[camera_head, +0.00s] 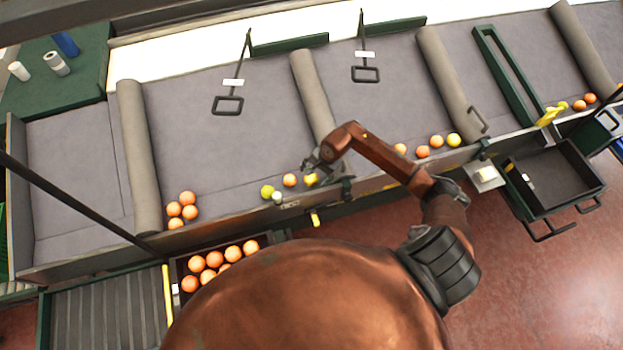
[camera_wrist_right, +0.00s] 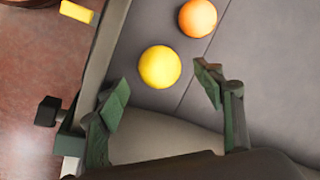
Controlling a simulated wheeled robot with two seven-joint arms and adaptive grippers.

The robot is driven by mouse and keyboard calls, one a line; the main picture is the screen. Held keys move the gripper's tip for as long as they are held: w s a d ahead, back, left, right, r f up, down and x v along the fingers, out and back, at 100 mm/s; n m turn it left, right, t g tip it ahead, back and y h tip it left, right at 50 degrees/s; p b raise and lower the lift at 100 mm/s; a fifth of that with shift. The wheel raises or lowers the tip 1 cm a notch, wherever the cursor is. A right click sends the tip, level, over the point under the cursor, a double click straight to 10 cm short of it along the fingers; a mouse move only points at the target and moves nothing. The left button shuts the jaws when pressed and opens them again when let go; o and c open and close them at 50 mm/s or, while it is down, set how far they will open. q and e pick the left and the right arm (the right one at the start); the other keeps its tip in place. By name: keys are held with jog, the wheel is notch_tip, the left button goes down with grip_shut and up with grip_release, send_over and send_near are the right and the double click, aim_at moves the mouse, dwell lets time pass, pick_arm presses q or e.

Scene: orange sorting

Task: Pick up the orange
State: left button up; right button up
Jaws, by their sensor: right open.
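My right gripper (camera_head: 314,166) hangs over the padded sorting bed beside a roller, open and empty. In the right wrist view its two green fingers (camera_wrist_right: 162,84) are spread, with a yellow fruit (camera_wrist_right: 160,67) just ahead of the gap between them. An orange (camera_wrist_right: 198,18) lies farther off, beyond the yellow fruit. In the head view the yellow fruit (camera_head: 311,180) is partly beside the gripper, and the orange (camera_head: 289,180) lies to its left. A yellow-green fruit (camera_head: 267,191) and a small pale item (camera_head: 278,197) lie farther left. My left gripper is not in view.
Oranges (camera_head: 188,198) lie in the left bay, and a crate (camera_head: 180,270) in front holds several more. Other fruit (camera_head: 422,152) lies in the right bay. Rollers (camera_head: 138,150) divide the bays; a raised front edge (camera_wrist_right: 103,50) runs close to the gripper. A drawer (camera_head: 545,205) stands open at right.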

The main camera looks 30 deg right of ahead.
aim_at(313, 177)
jog(key=shift+x, duration=1.7)
jog(key=shift+a, duration=0.1)
jog(key=shift+s, duration=0.1)
jog(key=shift+c, duration=0.7)
jog(key=c, duration=1.2)
jog(key=shift+r, duration=0.1)
